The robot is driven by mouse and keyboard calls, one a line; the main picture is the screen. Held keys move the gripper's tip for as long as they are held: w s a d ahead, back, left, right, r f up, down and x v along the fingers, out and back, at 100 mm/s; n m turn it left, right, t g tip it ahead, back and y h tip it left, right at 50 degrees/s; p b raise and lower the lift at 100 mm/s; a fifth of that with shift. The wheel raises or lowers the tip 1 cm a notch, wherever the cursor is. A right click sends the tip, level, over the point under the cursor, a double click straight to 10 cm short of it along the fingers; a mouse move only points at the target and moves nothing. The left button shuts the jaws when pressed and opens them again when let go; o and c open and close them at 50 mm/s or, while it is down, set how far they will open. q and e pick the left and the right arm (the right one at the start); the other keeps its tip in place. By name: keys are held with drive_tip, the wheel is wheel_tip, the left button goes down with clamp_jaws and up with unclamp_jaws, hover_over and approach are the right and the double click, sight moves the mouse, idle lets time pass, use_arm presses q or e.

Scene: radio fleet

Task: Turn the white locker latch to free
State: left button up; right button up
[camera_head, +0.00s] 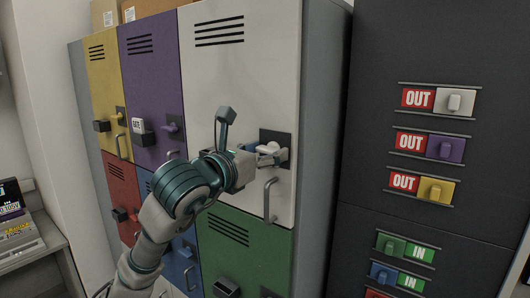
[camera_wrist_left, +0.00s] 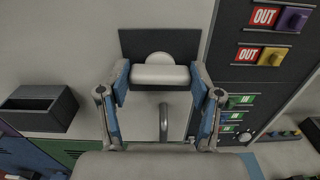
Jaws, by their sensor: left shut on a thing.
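The white locker door (camera_head: 237,85) is closed at the upper middle of the head view. Its white latch (camera_head: 268,148) sits on a dark plate (camera_head: 283,137) above a grey door handle (camera_head: 267,200). My left gripper (camera_head: 270,157) reaches the latch from the left and partly covers it. In the left wrist view the white latch (camera_wrist_left: 160,76) lies horizontal in front of its dark plate (camera_wrist_left: 150,42). The blue-padded fingers of my left gripper (camera_wrist_left: 160,84) are shut on its two ends. My right gripper does not show.
Yellow (camera_head: 103,75), purple (camera_head: 160,70), red and blue lockers stand to the left, and a green locker (camera_head: 245,250) below. A dark panel at right holds a white slider (camera_head: 454,102) at OUT, with purple and yellow ones at OUT below. A dark box (camera_wrist_left: 38,107) juts from the door.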

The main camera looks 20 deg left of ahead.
use_arm(q)
drive_tip(key=m, duration=0.2)
drive_tip(key=shift+r+m+p, duration=0.1)
drive_tip(key=shift+m+p, duration=0.2)
drive_tip(key=shift+m, duration=0.9)
drive_tip(key=m+p, duration=0.1)
drive_tip(key=m, duration=0.3)
drive_tip(key=shift+m, duration=0.8)
drive_tip(key=m+p, duration=0.1)
drive_tip(key=m, duration=0.5)
drive_tip(key=shift+f, duration=0.25)
drive_tip(key=shift+d+f+m, duration=0.1)
drive_tip(key=shift+m, duration=0.6)
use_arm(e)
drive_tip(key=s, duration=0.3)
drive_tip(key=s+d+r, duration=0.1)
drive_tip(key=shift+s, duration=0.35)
use_arm(q)
drive_tip(key=shift+f+p, duration=0.1)
drive_tip(key=shift+p, duration=0.2)
